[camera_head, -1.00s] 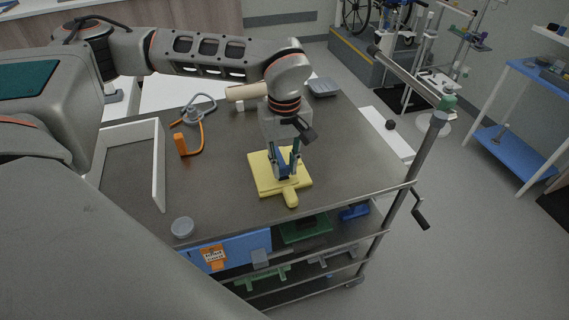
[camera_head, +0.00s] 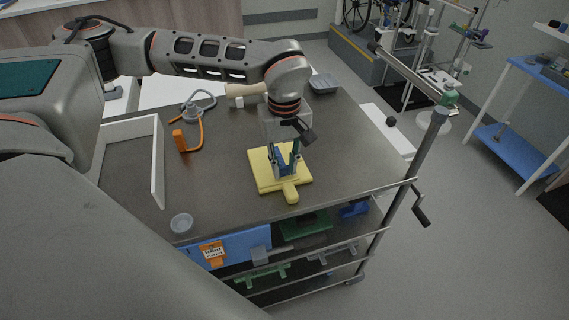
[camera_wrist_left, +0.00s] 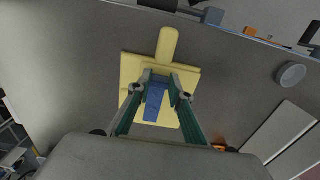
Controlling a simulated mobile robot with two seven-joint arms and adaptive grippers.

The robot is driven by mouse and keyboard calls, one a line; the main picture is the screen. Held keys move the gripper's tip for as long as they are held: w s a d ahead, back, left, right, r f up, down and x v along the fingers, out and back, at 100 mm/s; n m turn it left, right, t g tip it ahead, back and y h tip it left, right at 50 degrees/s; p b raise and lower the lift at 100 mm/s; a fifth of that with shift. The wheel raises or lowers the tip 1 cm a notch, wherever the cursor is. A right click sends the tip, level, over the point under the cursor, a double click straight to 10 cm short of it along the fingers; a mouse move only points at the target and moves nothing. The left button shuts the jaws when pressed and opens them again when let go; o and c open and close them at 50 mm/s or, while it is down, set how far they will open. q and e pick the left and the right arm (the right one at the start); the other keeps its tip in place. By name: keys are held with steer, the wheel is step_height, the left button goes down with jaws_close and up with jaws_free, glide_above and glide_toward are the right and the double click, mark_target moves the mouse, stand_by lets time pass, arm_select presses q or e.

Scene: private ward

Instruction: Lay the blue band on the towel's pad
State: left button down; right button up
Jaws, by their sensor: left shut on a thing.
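The yellow towel's pad (camera_head: 262,178) lies flat on the dark cart top, with a rounded yellow handle (camera_head: 290,192) toward the near edge. It also shows in the left wrist view (camera_wrist_left: 131,66). My left gripper (camera_head: 283,168) points down over the pad. It is shut on the blue band (camera_wrist_left: 155,103), which sits between its green-lined fingers and covers part of the pad. In the head view the band (camera_head: 281,157) is partly hidden by the fingers. I cannot tell whether the band touches the pad. My right gripper is not in view.
The cart top (camera_head: 225,150) is clear around the pad. A white open tray (camera_head: 158,165) stands at the left, with an orange-ended tube (camera_head: 180,141) beside it. A clear round dish (camera_head: 181,223) is near the front edge. A grey tray (camera_head: 323,84) sits at the back.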

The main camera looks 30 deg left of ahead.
arm_select(q)
steer(key=shift+f, duration=0.15)
steer(key=c, duration=1.8)
jaws_free()
steer(key=shift+o, duration=0.2)
step_height(320, 180, up, 16)
steer(key=p, duration=0.4)
